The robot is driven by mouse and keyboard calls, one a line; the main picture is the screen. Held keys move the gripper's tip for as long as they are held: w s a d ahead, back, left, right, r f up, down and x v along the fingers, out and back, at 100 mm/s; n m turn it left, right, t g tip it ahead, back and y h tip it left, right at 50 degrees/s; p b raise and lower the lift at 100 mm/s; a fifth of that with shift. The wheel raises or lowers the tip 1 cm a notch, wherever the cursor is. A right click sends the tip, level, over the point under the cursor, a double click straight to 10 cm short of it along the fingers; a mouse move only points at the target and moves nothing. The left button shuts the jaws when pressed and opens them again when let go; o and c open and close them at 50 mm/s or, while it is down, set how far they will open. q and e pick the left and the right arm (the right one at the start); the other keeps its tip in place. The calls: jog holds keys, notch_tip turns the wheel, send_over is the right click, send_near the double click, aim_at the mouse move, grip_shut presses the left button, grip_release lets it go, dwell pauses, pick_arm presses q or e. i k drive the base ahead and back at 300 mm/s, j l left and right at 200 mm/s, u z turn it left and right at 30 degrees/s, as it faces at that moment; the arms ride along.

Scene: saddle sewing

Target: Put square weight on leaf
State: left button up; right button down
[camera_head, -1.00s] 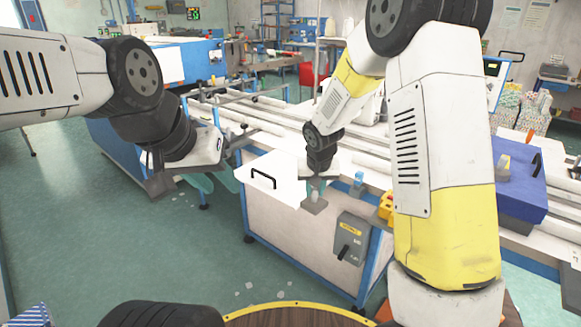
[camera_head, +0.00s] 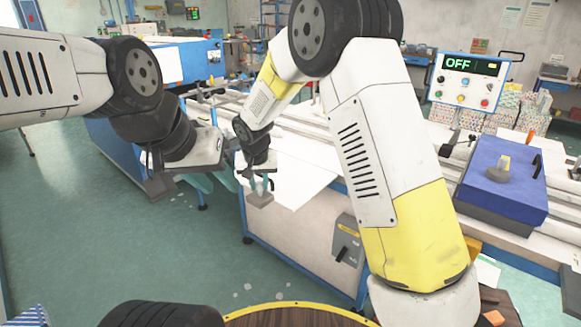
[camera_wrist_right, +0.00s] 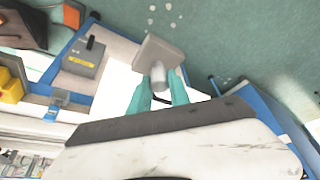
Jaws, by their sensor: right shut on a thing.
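A grey square weight (camera_head: 260,198) with a pale knob hangs from my right gripper (camera_head: 258,182), whose teal fingers are shut on the knob. In the right wrist view the weight (camera_wrist_right: 158,55) sits between the fingertips (camera_wrist_right: 162,82). A flat white sheet (camera_head: 300,180), probably the leaf, lies on the workbench. The weight is near the sheet's left edge; I cannot tell whether it is over the sheet. Part of the sheet (camera_wrist_right: 112,92) shows beside the fingers in the wrist view. My left gripper (camera_head: 208,181) is open and empty, left of the right one.
A blue box (camera_head: 507,190) with another grey weight (camera_head: 497,174) on it stands at the right. A control panel (camera_head: 466,82) reads OFF. A grey switch box (camera_head: 347,240) is on the bench's front. Green floor lies at the left.

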aim_at(287, 172)
jog(key=i+l, duration=0.6)
jog(key=i, duration=0.45)
